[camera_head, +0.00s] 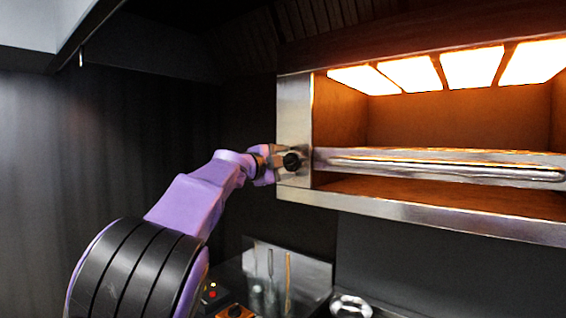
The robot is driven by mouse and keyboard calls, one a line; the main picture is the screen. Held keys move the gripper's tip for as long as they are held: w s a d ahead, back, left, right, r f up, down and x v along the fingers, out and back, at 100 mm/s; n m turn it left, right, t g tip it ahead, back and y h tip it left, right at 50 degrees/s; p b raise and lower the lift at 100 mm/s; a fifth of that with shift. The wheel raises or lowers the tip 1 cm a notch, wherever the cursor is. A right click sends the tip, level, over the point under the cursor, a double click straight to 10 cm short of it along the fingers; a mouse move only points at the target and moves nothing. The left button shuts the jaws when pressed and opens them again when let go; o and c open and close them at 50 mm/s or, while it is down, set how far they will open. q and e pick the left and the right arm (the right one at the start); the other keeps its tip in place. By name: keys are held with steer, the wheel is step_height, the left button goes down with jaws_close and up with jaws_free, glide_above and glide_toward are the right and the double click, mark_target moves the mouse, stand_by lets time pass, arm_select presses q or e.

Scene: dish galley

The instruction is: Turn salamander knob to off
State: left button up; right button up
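The salamander (295,110) is a steel box on the right, with its heating panels (442,70) glowing bright orange-white. Its dark round knob (292,161) is on the steel front panel, left of the opening. My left gripper (275,163) is at the panel, right beside the knob and partly overlapping it in the picture. The fingers are small and foreshortened here, so I cannot tell whether they are open, shut or touching the knob. My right gripper is not in view.
A steel rack with a long handle bar (450,170) crosses the salamander's opening. Below stand a reflective steel panel with upright utensils (270,270), a small control with a red light (212,294) and a round metal item (350,305). A dark wall (80,160) is at left.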

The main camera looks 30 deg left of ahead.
arm_select(q)
steer(key=shift+w, duration=0.1)
steer(key=c, duration=0.7)
steer(key=shift+m, duration=0.3)
steer(key=m+b, duration=0.1)
steer(key=m, duration=0.2)
steer(key=m+b, duration=0.2)
steer(key=m, duration=0.3)
steer(key=m+b, duration=0.3)
steer(key=m, duration=0.3)
steer(key=m+b, duration=0.2)
steer(key=m, duration=0.4)
steer(key=shift+r, duration=0.15)
steer(key=shift+m, duration=0.4)
